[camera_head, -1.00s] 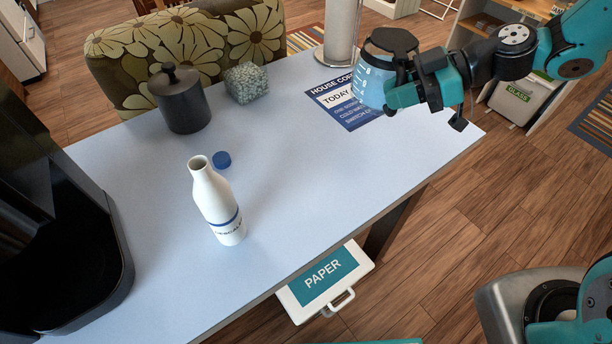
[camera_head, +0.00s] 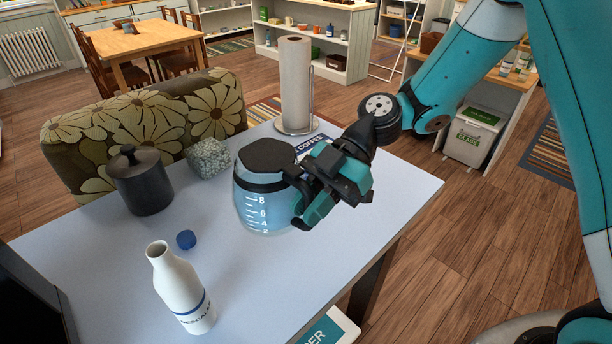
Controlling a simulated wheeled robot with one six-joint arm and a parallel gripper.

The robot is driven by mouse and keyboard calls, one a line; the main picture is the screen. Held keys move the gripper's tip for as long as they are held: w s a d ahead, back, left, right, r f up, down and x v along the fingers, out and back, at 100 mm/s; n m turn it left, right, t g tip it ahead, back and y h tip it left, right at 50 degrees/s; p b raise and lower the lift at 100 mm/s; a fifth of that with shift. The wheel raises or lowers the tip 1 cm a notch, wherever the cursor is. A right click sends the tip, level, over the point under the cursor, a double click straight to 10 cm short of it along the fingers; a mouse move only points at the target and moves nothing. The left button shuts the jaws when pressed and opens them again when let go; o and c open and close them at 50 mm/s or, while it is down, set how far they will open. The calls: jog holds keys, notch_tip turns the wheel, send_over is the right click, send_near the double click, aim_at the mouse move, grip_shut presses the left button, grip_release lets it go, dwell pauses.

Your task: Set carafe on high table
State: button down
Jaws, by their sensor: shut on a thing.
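The carafe (camera_head: 262,207) is a clear bluish jug with white level marks and a black lid and band. It appears upright at the right part of the light blue table (camera_head: 120,262). My gripper (camera_head: 304,200) comes from the right and is shut on the carafe at its handle side; the fingers hide the handle. I cannot tell whether the carafe's base touches the tabletop or is just above it.
A white bottle (camera_head: 180,290), blue cap (camera_head: 186,240), black canister (camera_head: 141,183) and speckled cube (camera_head: 208,158) stand left of the carafe. A paper towel roll (camera_head: 295,85) is behind it, near a partly hidden sign (camera_head: 312,146). A flowered chair (camera_head: 150,125) borders the far side.

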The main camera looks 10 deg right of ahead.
notch_tip(320, 180, down, 11)
jog(key=shift+r+p, duration=0.2)
jog(key=shift+p, duration=0.65)
jog(key=shift+f, duration=0.1)
jog(key=c, duration=1.1)
grip_release()
jog(key=shift+f, duration=0.1)
jog(key=b+v, duration=0.4)
jog(key=v, duration=0.7)
jog(key=s+r+m+t+h, duration=0.2)
jog(key=s+r+m, duration=0.2)
jog(key=s+m, duration=0.1)
jog(key=s+r+m+t+h, duration=0.2)
jog(key=s+r+m, duration=0.3)
jog(key=s+m, duration=0.1)
jog(key=s+r+m+t+h, duration=0.2)
jog(key=s+r+m+t, duration=0.1)
jog(key=s+m, duration=0.3)
jog(key=shift+d+r+m, duration=0.15)
jog(key=shift+r+m, duration=0.25)
jog(key=shift+r, duration=0.25)
